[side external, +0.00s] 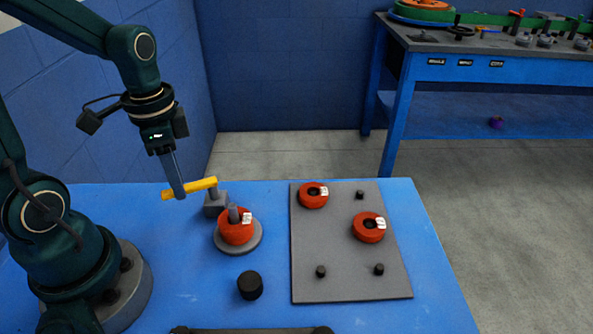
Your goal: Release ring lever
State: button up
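A yellow lever (203,184) extends left from a grey block (215,205) at the back of the blue table. My gripper (178,192) points down at the lever's left end. Its fingers overlap the yellow bar in this view, and a bit of yellow shows on either side. The fingers look like one narrow strip from here, so I cannot tell whether they are apart, together, or touching the lever. A red ring (236,233) with a white tag sits around a grey post on a round grey base (224,248), just in front of the block.
A grey panel (345,270) lies to the right, with two red rings (313,195) (368,228) and several black pegs (321,271). A black cylinder (250,285) stands in front of the round base. A blue workbench (430,65) stands behind. The table's right edge strip is clear.

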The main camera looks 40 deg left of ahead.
jog(key=shift+o, duration=1.2)
jog(key=shift+r, duration=2.55)
jog(key=shift+w+d+r, duration=0.1)
jog(key=shift+d+r, duration=0.15)
jog(key=s+d+r+n+t, duration=0.2)
jog(key=d+r+n+t, duration=0.1)
jog(key=d, duration=0.4)
jog(key=n+t, duration=0.1)
jog(key=t, duration=0.1)
jog(key=shift+n+t, duration=0.3)
jog(key=shift+n, duration=0.1)
